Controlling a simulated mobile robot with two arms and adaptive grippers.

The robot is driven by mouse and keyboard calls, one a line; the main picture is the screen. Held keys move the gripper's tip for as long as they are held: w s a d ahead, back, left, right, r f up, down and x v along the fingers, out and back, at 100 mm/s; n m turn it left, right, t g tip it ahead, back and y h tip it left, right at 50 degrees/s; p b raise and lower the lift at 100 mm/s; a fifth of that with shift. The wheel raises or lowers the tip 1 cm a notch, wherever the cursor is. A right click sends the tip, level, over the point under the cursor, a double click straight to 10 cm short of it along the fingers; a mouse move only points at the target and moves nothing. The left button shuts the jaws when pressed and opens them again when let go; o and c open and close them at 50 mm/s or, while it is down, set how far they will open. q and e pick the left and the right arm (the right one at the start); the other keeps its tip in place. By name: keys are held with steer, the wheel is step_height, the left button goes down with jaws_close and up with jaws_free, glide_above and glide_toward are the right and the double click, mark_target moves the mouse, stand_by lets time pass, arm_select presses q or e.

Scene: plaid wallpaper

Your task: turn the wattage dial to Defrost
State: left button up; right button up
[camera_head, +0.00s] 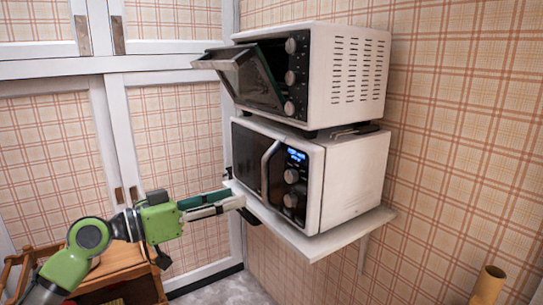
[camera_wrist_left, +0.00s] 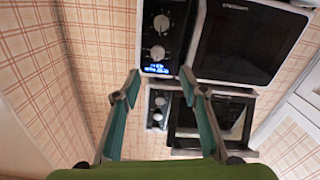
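A white microwave with a black front (camera_head: 345,180) stands on a wall shelf. Its right-hand panel has a lit blue display (camera_head: 296,155), an upper dial (camera_head: 291,176) and a lower dial (camera_head: 290,200). Dial labels are too small to read, so I cannot tell which is wattage or where either points. The wrist view is upside down; it shows the display (camera_wrist_left: 157,69) and the dials (camera_wrist_left: 160,52) beyond my fingertips. My left gripper (camera_head: 234,197) is open and empty, in front of the microwave at about shelf height, apart from the dials. My right gripper is out of view.
A white toaster oven (camera_head: 345,75) sits on the microwave, its door (camera_head: 245,75) tilted open and jutting forward. The shelf (camera_head: 330,240) edge runs below the microwave. A wooden box-like piece (camera_head: 120,265) is at lower left; a brown tube (camera_head: 488,285) is at lower right.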

arm_select(q)
steer(key=r, duration=0.1)
steer(key=p, duration=0.4)
glide_toward(288, 178)
steer(key=x, duration=0.7)
steer(key=shift+r, duration=0.1)
steer(key=shift+w+d, duration=0.3)
steer(key=shift+d, duration=0.05)
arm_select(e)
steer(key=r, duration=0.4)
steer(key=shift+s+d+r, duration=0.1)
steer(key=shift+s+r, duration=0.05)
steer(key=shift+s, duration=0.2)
arm_select(q)
steer(key=c, duration=1.1)
